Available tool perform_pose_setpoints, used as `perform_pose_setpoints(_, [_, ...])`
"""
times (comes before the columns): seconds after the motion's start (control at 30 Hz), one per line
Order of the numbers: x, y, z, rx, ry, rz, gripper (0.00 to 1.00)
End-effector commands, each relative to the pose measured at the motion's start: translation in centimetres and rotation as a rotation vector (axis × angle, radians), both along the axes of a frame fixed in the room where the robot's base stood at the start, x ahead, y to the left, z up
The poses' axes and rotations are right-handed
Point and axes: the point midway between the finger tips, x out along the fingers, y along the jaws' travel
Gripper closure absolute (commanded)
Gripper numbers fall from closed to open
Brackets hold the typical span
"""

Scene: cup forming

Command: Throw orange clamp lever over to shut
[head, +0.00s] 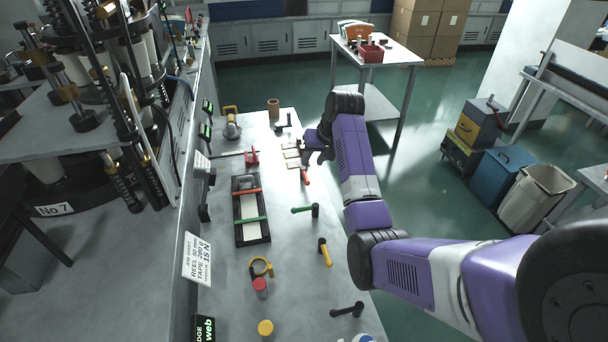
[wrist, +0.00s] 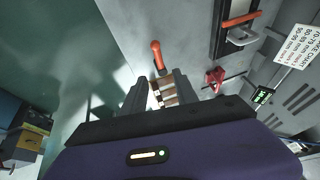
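My gripper (wrist: 157,84) is open, its two dark fingers apart with only the table and a striped patch showing between them. In the head view my gripper (head: 312,157) is over the bench's right edge. An orange handle (wrist: 157,55) lies just beyond the fingertips; it also shows in the head view (head: 305,176), its far end hidden by my gripper. An orange bar (head: 247,191) lies across a dark fixture (head: 238,238), and shows in the wrist view (wrist: 240,20). I cannot tell for certain which is the clamp lever. Neither is touched by my gripper.
A green-handled tool (head: 303,210), a yellow-handled one (head: 325,252) and a black one (head: 347,310) lie along the bench (head: 288,285). A red piece (head: 251,157) stands left of my gripper. A machine and panel border the bench's left.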

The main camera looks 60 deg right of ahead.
Motion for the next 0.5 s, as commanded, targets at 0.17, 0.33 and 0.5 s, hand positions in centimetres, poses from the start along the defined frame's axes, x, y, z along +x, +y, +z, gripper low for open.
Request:
perform_pose_setpoints(0.17, [0.5, 0.0, -1.6, 0.009, 0.008, 0.003, 0.65])
perform_pose_setpoints(0.33, [1.5, -0.5, -4.0, 0.008, 0.007, 0.003, 0.65])
perform_pose_setpoints(0.5, [2.4, -0.9, -5.9, 0.006, 0.006, 0.004, 0.65])
